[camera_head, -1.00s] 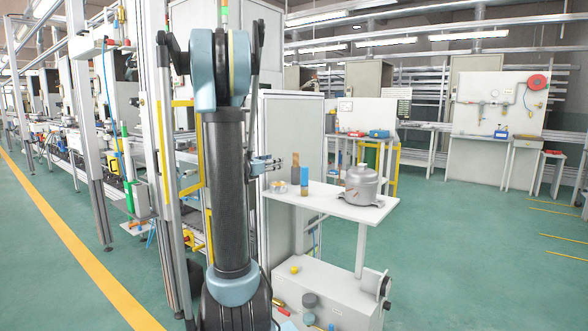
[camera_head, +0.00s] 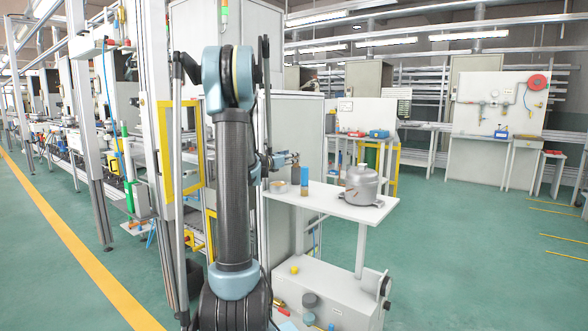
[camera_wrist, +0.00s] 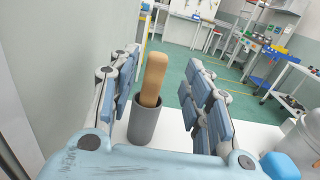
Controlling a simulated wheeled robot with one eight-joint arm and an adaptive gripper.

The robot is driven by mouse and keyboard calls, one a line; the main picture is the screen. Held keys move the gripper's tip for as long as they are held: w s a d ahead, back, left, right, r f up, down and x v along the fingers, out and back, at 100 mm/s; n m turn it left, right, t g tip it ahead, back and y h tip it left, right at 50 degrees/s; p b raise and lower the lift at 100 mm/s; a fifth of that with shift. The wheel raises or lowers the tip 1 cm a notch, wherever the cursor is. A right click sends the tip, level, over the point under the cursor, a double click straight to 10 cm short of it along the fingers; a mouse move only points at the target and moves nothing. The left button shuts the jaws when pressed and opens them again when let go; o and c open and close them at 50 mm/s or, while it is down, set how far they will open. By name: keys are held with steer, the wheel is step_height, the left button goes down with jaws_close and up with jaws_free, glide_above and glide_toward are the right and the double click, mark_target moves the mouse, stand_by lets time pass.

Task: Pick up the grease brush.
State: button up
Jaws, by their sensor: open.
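A wooden handle (camera_wrist: 154,78), which I take to be the grease brush's, stands slightly tilted in a grey cup (camera_wrist: 144,122) on the white table (camera_head: 335,205). Its bristle end is hidden in the cup. My gripper (camera_wrist: 166,80) is open, with its blue-padded fingers on either side of the handle. A gap shows on each side, wider on the right. In the head view my gripper (camera_head: 286,160) is level above the table's left end and hides most of the handle.
A blue-topped cylinder (camera_head: 304,175) stands close to the gripper. It also shows at lower right in the wrist view (camera_wrist: 280,166). A grey compressor (camera_head: 361,185) sits on the table's right side. A tall grey cabinet (camera_head: 309,130) stands behind the table.

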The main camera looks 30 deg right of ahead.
steer(key=shift+w+x, duration=0.2)
steer(key=shift+x, duration=2.45)
steer(key=shift+a, duration=0.15)
jaws_close()
